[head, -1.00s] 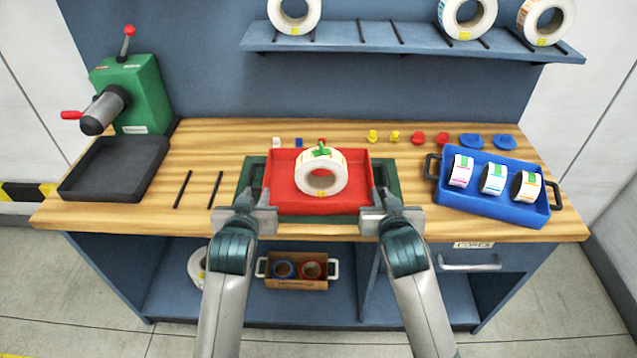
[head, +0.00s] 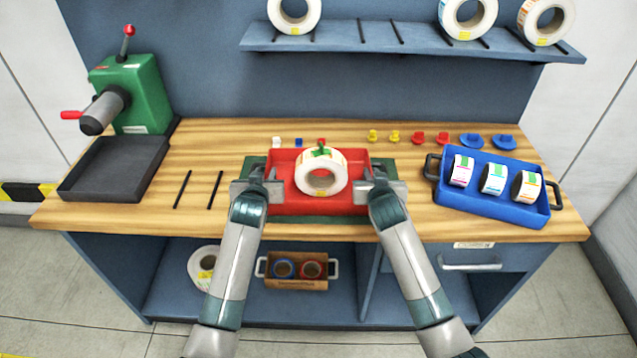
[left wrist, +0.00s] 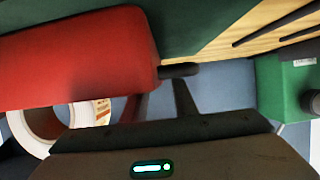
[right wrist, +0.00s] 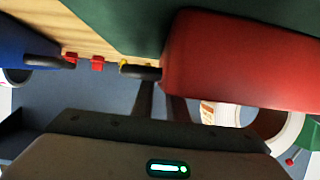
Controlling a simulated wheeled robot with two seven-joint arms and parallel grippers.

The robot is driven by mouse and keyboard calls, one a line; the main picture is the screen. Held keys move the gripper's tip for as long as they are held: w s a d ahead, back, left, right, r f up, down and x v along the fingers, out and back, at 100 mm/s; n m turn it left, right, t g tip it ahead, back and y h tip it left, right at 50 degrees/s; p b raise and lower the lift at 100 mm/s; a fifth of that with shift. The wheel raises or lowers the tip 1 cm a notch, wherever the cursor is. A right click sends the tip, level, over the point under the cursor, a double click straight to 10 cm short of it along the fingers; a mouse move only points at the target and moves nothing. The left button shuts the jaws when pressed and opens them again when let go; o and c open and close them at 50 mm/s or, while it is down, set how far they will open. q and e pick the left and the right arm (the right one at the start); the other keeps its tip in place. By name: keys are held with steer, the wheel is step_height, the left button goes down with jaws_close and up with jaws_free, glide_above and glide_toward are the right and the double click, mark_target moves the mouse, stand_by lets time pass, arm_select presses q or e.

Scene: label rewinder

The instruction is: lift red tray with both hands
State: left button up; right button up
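The red tray (head: 318,202) sits on a dark green mat (head: 318,219) at the middle of the bench, with a white label roll (head: 320,171) in it. My left gripper (head: 259,177) is at the tray's left side and my right gripper (head: 373,177) at its right side. A dark tray handle (left wrist: 180,70) shows by the left fingertips in the left wrist view, and another handle (right wrist: 140,72) by the right fingertips in the right wrist view. The fingers show a narrow gap in both wrist views. Whether they grip the handles is unclear.
A blue tray (head: 490,208) with label rolls stands to the right. A black tray (head: 113,168) and a green machine (head: 136,95) stand to the left. Small coloured parts line the back. A shelf (head: 410,38) with rolls is above.

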arm_select(q)
steer(key=shift+w+f, duration=0.2)
steer(key=shift+w, duration=0.35)
jaws_close()
stand_by(1.3)
steer(key=shift+r, duration=0.1)
